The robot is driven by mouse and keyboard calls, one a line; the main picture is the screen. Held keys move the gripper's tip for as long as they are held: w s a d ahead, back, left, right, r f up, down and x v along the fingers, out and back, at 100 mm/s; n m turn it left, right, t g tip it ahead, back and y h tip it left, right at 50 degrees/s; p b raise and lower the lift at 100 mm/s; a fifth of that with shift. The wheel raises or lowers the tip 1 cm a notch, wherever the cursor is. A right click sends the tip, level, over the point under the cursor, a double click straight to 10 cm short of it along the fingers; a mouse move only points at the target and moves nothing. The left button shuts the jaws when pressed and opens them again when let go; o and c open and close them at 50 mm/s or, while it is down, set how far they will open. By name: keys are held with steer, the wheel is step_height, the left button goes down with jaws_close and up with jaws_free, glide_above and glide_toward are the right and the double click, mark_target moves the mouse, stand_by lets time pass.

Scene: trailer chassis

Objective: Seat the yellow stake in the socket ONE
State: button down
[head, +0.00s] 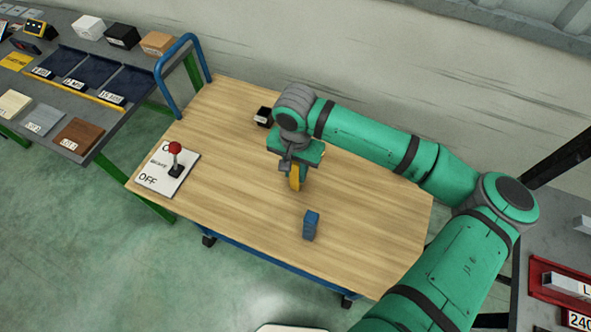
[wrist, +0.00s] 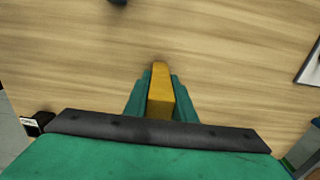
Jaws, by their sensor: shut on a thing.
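The yellow stake (head: 295,181) is between the fingers of my gripper (head: 294,170), which is shut on it. In the wrist view the stake (wrist: 160,88) lies between the two green fingers, its far end sticking out past them. It is over the middle of the wooden table top; I cannot tell how high. A small black block (head: 263,117) with a white label stands at the table's back edge, behind and left of my gripper. It shows in the wrist view (wrist: 40,120) at lower left. I cannot read its label, so I cannot tell whether it is socket ONE.
A blue block (head: 311,226) stands in front of the stake on the wooden cart (head: 222,170). A white OFF plate (head: 158,179) with a red-knobbed lever (head: 175,150) sits at the left end. A blue handle (head: 165,78) rises there. Bare wood lies between.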

steer(key=shift+f, duration=0.15)
steer(key=c, duration=1.5)
jaws_free()
